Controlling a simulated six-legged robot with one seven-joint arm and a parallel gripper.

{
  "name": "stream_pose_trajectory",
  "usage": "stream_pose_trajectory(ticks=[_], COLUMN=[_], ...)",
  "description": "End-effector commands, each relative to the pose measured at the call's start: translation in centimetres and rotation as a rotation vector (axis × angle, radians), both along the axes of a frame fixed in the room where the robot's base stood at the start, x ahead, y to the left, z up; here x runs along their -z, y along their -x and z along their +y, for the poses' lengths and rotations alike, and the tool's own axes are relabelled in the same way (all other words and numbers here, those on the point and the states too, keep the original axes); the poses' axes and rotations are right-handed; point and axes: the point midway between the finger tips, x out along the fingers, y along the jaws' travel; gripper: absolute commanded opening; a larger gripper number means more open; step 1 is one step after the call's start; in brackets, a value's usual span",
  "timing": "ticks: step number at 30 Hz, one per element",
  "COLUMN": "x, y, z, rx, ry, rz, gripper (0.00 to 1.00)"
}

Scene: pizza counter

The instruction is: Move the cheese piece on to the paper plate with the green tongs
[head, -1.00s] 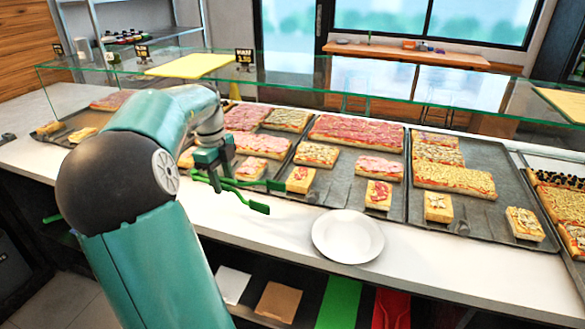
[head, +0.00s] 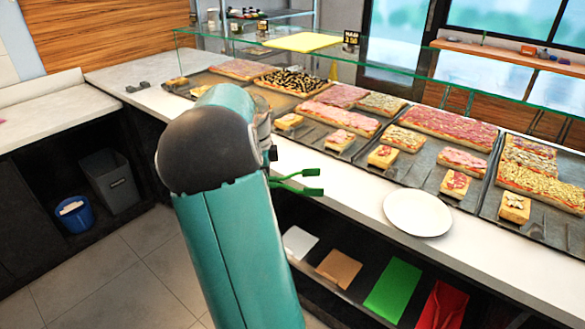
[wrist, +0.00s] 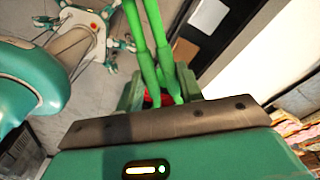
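The green tongs (head: 296,183) point right over the counter's front edge in the head view, with jaws apart and nothing between them. My gripper (wrist: 155,98) is shut on the tongs' handles in the wrist view; in the head view my arm hides it. The white round paper plate (head: 417,213) lies empty on the counter, to the right of the tongs and apart from them. Several small topped pieces lie on the dark trays behind, among them one pale-topped piece (head: 514,207) and one red-topped piece (head: 455,183). I cannot tell which is the cheese piece.
A glass shelf (head: 400,78) runs above the trays. Below the counter, an open shelf holds a green sheet (head: 393,289), a red sheet (head: 442,305) and others. A blue bucket (head: 74,215) and grey bin (head: 111,180) stand at left. The floor is clear.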

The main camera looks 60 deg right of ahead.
Motion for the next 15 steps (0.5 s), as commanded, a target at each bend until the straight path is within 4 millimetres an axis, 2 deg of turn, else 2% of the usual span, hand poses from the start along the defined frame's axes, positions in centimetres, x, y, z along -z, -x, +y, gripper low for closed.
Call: stream_pose_trajectory(ticks=[5,8,11,15], x=[3.1,5.1,7.1,10.0], y=[-5.2,-8.3,-11.4,-15.2], z=[3.7,6.7,10.4,16.3], rx=[-0.347,-0.581,-0.843,-1.216], ry=[-0.003,-0.004,-0.004,-0.006], rz=[0.004,0.006,0.007,0.011], gripper=[0.36,0.36,0.36,0.36])
